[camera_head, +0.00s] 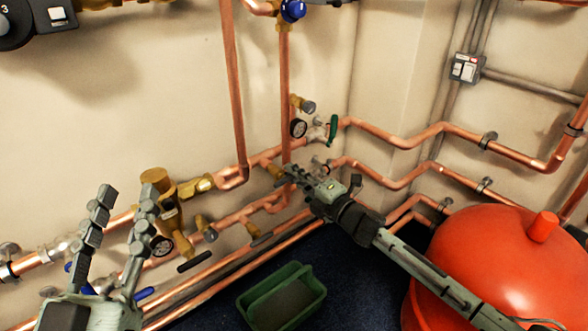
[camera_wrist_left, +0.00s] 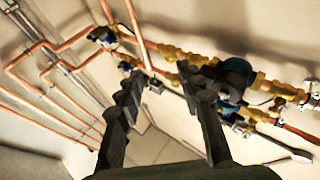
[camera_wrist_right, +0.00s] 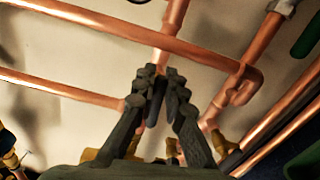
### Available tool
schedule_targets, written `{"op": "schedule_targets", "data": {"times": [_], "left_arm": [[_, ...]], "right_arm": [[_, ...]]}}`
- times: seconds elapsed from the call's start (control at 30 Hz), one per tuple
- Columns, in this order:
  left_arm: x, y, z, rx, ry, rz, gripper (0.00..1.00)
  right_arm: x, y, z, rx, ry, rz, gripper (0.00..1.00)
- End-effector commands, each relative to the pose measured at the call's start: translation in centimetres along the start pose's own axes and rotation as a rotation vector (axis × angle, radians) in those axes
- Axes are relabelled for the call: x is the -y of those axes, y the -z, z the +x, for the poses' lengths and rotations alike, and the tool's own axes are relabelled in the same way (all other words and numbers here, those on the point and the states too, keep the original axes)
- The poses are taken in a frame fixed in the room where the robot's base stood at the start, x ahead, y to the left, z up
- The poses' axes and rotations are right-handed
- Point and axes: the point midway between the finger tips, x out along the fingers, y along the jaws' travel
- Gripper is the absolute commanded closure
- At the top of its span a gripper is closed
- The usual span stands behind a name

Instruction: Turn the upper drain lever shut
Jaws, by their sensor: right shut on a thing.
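My right gripper (camera_head: 290,172) is shut at the upper copper pipe, beside a brass fitting (camera_head: 267,164). In the right wrist view its fingers (camera_wrist_right: 159,85) are close together, with a dark, thin piece between them that looks like the upper drain lever. The lever is mostly hidden by the fingers, so its exact angle cannot be told. My left gripper (camera_head: 125,195) is open and empty, raised before the left pipes. Its spread fingers also show in the left wrist view (camera_wrist_left: 155,100).
Lower black levers (camera_head: 195,261) and (camera_head: 261,240) stand out from the lower pipes. A red tank (camera_head: 500,260) stands right; a green bin (camera_head: 283,297) is on the floor.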

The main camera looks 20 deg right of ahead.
Motion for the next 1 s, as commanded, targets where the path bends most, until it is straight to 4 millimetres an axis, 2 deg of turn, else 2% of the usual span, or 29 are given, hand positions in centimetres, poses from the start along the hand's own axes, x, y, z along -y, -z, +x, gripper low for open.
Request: {"op": "schedule_targets", "data": {"times": [0.2, 0.4, 0.87, 0.9, 1.0], "left_arm": [[0.6, -2.0, -0.1, 0.112, 0.010, 0.016, 0.63], [1.1, -3.3, -0.3, 0.168, 0.017, 0.027, 0.63], [1.2, -3.6, -0.4, 0.183, 0.019, 0.029, 0.63], [1.2, -3.6, -0.4, 0.183, 0.019, 0.029, 0.63], [1.2, -3.6, -0.3, 0.183, 0.019, 0.029, 0.63]], "right_arm": [[0.3, 0.0, 0.0, 0.000, 0.002, 0.102, 1.00], [0.5, 0.0, 0.0, 0.000, 0.001, 0.149, 1.00], [0.6, 0.1, -0.1, 0.000, 0.003, 0.161, 1.00], [0.6, 0.1, -0.1, 0.000, 0.003, 0.161, 0.85], [0.6, 0.1, 0.0, 0.000, 0.003, 0.160, 0.73]]}}
